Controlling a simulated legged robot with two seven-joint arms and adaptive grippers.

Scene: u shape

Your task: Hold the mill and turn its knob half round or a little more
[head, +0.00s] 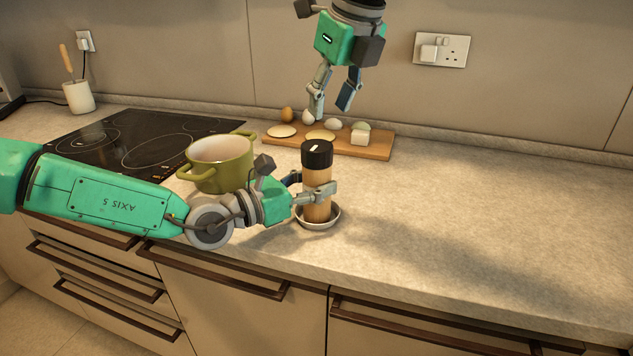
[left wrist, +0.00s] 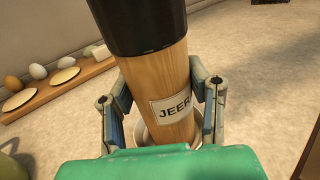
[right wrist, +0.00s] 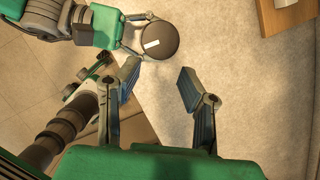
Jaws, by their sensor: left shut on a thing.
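The mill (head: 317,196) has a wooden body and a black knob (head: 317,153) with a white line on top. It stands upright in a small round dish (head: 331,220) on the counter. My left gripper (head: 315,193) is shut on the wooden body, below the knob; in the left wrist view the fingers lie either side of the mill (left wrist: 158,85) and its "JEER" label. My right gripper (head: 333,105) is open and empty, pointing down, higher than the knob. In the right wrist view the knob (right wrist: 158,40) shows beyond the open fingers (right wrist: 158,82), apart from them.
A green pot (head: 220,165) stands left of the mill, by the black hob (head: 150,140). A wooden board (head: 375,145) with eggs and other pieces lies behind the mill. The counter to the right is clear.

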